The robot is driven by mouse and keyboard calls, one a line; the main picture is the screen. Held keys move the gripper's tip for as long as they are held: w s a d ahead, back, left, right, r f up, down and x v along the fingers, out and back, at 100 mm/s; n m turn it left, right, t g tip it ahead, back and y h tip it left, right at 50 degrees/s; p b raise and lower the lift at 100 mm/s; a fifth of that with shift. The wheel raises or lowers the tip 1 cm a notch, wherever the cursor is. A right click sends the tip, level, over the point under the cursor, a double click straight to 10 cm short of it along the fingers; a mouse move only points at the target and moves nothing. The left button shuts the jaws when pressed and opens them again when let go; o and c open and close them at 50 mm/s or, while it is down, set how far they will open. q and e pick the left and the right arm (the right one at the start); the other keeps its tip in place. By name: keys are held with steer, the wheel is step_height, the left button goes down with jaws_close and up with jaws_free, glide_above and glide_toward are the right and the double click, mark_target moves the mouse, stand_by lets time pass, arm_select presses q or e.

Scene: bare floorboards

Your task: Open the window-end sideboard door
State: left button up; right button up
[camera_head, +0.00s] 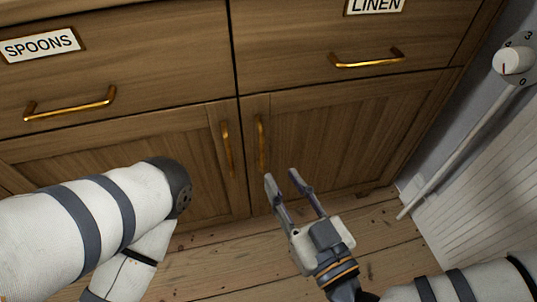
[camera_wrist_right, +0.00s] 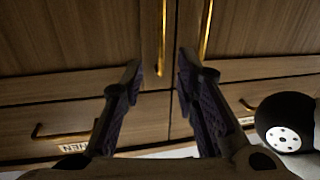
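The wooden sideboard has two shut lower doors. The right door (camera_head: 340,130) is on the radiator side; no window shows. Its upright brass handle (camera_head: 262,145) is near the middle seam, and it also shows in the right wrist view (camera_wrist_right: 163,40). The left door (camera_head: 130,160) has its own upright handle (camera_head: 227,148) across the seam. My right gripper (camera_head: 281,178) is open and empty, just below and right of the right door's handle in the head view. In the right wrist view that handle shows between the spread fingertips, beyond them. My left gripper is out of view.
Drawers labelled SPOONS (camera_head: 41,45) and LINEN (camera_head: 376,5) sit above the doors, with brass pulls. A white radiator (camera_head: 490,190) with a pipe and a dial (camera_head: 513,61) stands at the right. Bare floorboards (camera_head: 225,262) lie in front. My left arm crosses before the left door.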

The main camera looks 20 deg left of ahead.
mark_target(263, 150)
steer(key=b+x, duration=0.2)
steer(key=x, duration=0.7)
steer(key=shift+a+f+b, duration=0.15)
steer(key=shift+f+b, duration=0.05)
steer(key=shift+b, duration=0.15)
steer(key=shift+w+a+r, duration=0.15)
steer(key=shift+w+a, duration=0.1)
steer(key=shift+w, duration=0.05)
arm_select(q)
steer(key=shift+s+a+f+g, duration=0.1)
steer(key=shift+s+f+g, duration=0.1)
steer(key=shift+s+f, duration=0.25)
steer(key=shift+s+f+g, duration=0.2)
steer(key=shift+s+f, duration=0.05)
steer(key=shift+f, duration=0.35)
arm_select(e)
jaws_close()
